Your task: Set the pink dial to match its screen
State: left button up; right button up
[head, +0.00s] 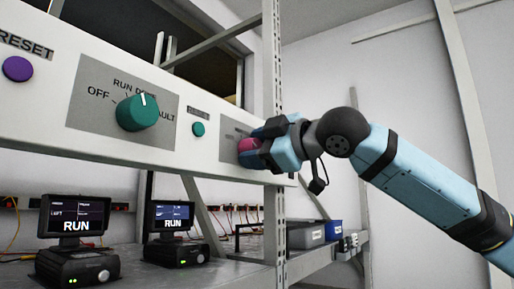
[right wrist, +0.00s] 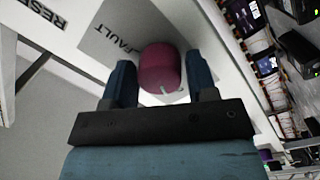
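The pink dial (head: 248,146) sits at the right part of a white control panel (head: 60,125). My right gripper (head: 264,146) is at the dial. In the right wrist view the dial (right wrist: 160,68) lies between the two fingers, with a thin pale pointer mark on its near face. The fingers are close to its sides; I cannot tell whether they press on it. The dial's scale is mostly hidden. Two small screens below, the left one (head: 75,214) and the right one (head: 171,214), both read RUN. I cannot tell which belongs to the pink dial. My left gripper is out of view.
A larger teal dial (head: 138,113) with OFF, RUN and FAULT labels is on the same panel. A purple RESET button (head: 17,69) is at far left, and a small teal button (head: 198,129) lies between the dials. A metal rack post (head: 274,225) stands near my right gripper.

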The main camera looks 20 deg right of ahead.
jog(key=c, duration=0.5)
jog(key=shift+m, duration=0.3)
jog(key=m, duration=0.4)
jog(key=shift+r+m+g+p, duration=0.15)
jog(key=shift+m+g+p, duration=0.25)
jog(key=shift+m, duration=1.5)
jog(key=o, duration=0.9)
